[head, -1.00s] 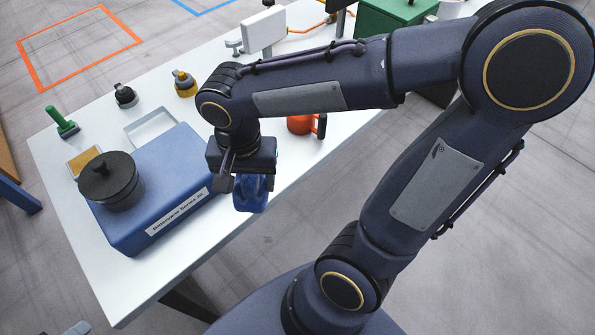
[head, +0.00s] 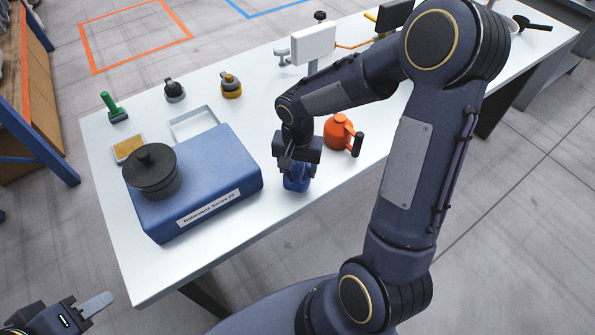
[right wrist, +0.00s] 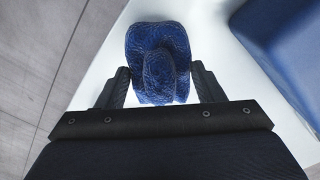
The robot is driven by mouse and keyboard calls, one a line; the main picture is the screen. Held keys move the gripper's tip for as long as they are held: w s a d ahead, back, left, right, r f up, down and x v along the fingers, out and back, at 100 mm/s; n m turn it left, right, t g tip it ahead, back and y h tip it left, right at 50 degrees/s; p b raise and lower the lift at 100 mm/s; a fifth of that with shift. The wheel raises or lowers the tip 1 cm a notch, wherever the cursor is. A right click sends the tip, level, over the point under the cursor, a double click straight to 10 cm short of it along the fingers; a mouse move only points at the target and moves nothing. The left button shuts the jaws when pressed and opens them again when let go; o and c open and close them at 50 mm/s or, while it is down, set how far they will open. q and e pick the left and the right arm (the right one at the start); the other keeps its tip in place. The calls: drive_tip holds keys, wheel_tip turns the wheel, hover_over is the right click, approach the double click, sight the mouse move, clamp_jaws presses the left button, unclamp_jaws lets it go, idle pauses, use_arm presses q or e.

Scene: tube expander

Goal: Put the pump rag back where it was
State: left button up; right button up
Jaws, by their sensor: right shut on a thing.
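The pump rag, a crumpled dark blue cloth (head: 297,184), hangs in my right gripper (head: 297,168) over the white table near its front edge, right of the blue machine. In the right wrist view the rag (right wrist: 158,58) bulges up between the two dark fingers of my right gripper (right wrist: 160,88), which are shut on it. Whether the rag touches the table is unclear. My left gripper (head: 95,306) shows at the bottom left of the head view, away from the table; only part of it shows, and its jaw opening cannot be judged.
The blue machine (head: 225,165) carries a black round pot (head: 151,177). An orange jug (head: 338,134) stands close behind and right of my right gripper. A green-handled tool (head: 112,106), a dark fitting (head: 174,91) and a yellow one (head: 231,87) stand along the far edge. The table (head: 128,270) is bare at front left.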

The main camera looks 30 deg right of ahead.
sight(297, 174)
drive_tip(key=shift+f, duration=1.5)
drive_tip(key=shift+f, duration=0.2)
drive_tip(key=o, duration=0.9)
drive_tip(key=shift+r, duration=0.1)
drive_tip(key=shift+o, duration=0.2)
wheel_tip(297, 174, up, 12)
drive_tip(key=shift+f, duration=0.1)
drive_tip(key=s+a+r+n+t+y, duration=0.2)
drive_tip(key=s+r+n, duration=0.1)
drive_tip(key=s, duration=0.5)
drive_tip(key=s+a+r+n+t+y, duration=0.1)
drive_tip(key=s+a+r+n+t, duration=0.1)
drive_tip(key=s, duration=0.7)
drive_tip(key=shift+a+r+n+t+y, duration=0.15)
drive_tip(key=shift+r+n+t+y, duration=0.3)
drive_tip(key=shift+n+t, duration=0.35)
